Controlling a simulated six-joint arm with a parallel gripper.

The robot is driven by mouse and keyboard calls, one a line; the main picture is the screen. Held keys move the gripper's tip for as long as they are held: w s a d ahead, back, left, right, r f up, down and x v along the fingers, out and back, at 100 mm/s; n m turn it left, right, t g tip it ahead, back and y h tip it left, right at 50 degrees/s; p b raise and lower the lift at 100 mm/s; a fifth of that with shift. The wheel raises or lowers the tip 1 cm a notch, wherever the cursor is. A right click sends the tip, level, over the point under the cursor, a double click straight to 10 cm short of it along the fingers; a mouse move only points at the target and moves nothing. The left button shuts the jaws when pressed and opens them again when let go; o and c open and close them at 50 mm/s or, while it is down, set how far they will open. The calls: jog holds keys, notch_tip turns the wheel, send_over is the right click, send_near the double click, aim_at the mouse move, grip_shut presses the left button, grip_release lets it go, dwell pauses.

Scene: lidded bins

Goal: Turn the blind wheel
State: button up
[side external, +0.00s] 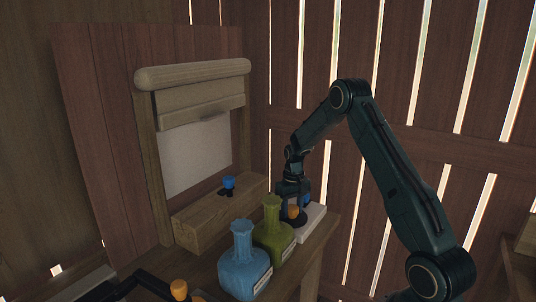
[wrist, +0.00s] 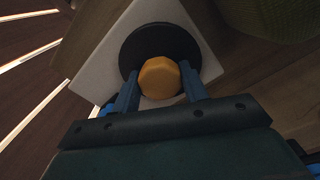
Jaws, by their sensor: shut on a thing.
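The blind wheel is a black disc (wrist: 158,38) with an orange knob (wrist: 160,77) on it, set on a white block (wrist: 99,68). In the side view the orange knob (side external: 293,212) and the white block (side external: 314,221) show at the right end of the bench. My gripper (wrist: 160,84) points down over the wheel, its blue fingers on either side of the knob and shut on it. The gripper (side external: 298,203) hides part of the disc in the side view. The blind (side external: 200,104) is a wooden slatted cover, partly lowered over a pale panel (side external: 196,155).
A green bottle (side external: 272,238) stands just left of the wheel, with a blue bottle (side external: 243,268) beside it. A wooden box (side external: 205,215) with a blue knob (side external: 229,182) lies under the blind. Another orange knob (side external: 179,289) is at the front left.

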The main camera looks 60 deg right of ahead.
aim_at(292, 207)
jog(key=m, duration=0.4)
jog(key=shift+m, duration=0.3)
jog(key=m, duration=0.4)
jog(key=shift+r+m, duration=0.1)
jog(key=shift+m, duration=0.3)
jog(key=o, duration=1)
notch_tip(292, 207, up, 14)
jog(key=shift+f, duration=0.1)
